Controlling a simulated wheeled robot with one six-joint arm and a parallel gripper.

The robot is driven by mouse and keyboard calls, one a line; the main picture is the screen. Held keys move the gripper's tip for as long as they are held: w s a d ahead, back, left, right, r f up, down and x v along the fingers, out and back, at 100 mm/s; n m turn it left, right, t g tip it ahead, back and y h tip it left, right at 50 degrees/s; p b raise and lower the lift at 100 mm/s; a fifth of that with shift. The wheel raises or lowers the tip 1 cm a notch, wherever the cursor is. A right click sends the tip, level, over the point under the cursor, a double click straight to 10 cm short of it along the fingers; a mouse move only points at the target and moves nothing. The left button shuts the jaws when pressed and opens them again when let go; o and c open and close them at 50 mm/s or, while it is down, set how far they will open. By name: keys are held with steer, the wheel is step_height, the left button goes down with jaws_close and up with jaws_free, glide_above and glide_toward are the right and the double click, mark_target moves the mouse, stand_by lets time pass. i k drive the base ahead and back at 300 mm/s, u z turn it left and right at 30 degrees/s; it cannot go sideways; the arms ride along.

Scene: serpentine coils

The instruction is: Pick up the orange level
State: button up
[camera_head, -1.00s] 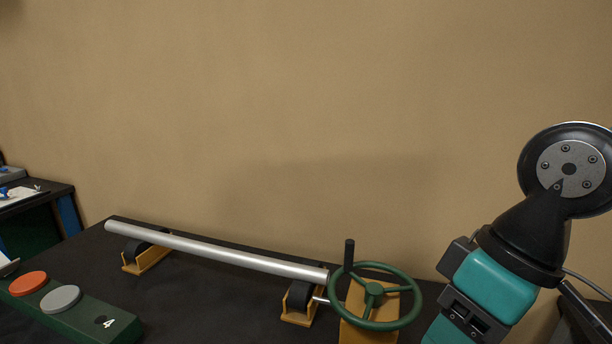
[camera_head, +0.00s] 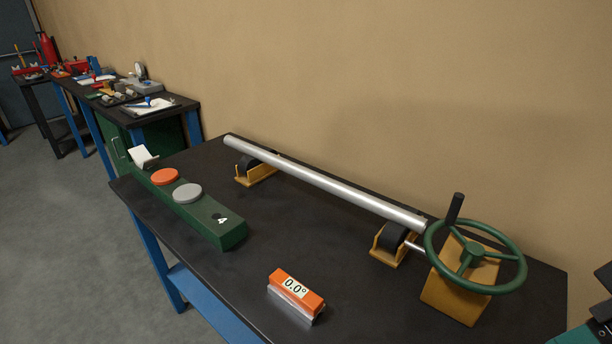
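The orange level (camera_head: 296,295) is a small block with an orange top, a white display reading 0.0° and a silver lower part. It sits on the black tabletop near the front edge, apart from other things. Part of my arm, teal and black, shows at the right edge of the head view.
A long silver tube (camera_head: 323,184) rests on yellow roller supports behind the level, with a green handwheel (camera_head: 474,257) at its right end. A green block (camera_head: 193,207) with orange and grey discs lies to the left. Bare black tabletop (camera_head: 318,250) surrounds the level.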

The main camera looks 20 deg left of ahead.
mark_target(307, 305)
steer(key=k, duration=1.25)
steer(key=u, duration=0.55)
steer(key=i, duration=0.4)
steer(key=u, duration=0.65)
steer(key=i, duration=0.9)
steer(key=z, duration=0.05)
